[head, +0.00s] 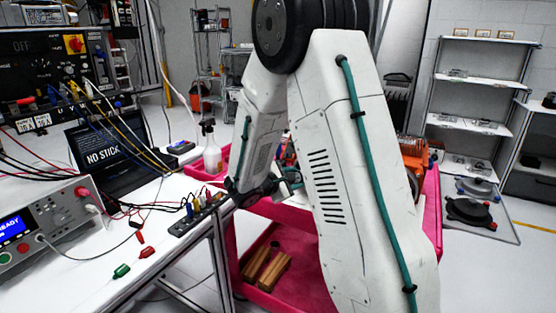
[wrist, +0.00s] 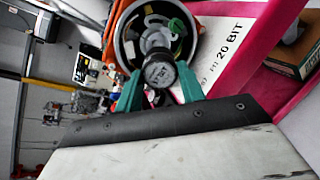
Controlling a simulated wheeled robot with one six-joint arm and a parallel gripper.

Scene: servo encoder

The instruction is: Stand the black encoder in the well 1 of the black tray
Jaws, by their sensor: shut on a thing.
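In the wrist view my gripper (wrist: 160,86) has its two green fingers on either side of a small black round encoder (wrist: 158,72). It is shut on the encoder, whose marked round face shows. Just beyond is a round open housing (wrist: 128,50) with coloured wires inside; whether the encoder touches it I cannot tell. In the head view the gripper (head: 288,182) is partly hidden behind my arm, over the pink cart, and the encoder cannot be made out. I cannot make out the black tray or its well 1 in either view.
The pink cart (head: 254,291) holds wooden-looking blocks (head: 268,268) on its lower shelf. A white label reading 20 BIT (wrist: 226,48) lies by the housing. A workbench (head: 190,265) at left carries cables, a laptop (head: 100,150) and a spray bottle (head: 211,158) stands behind.

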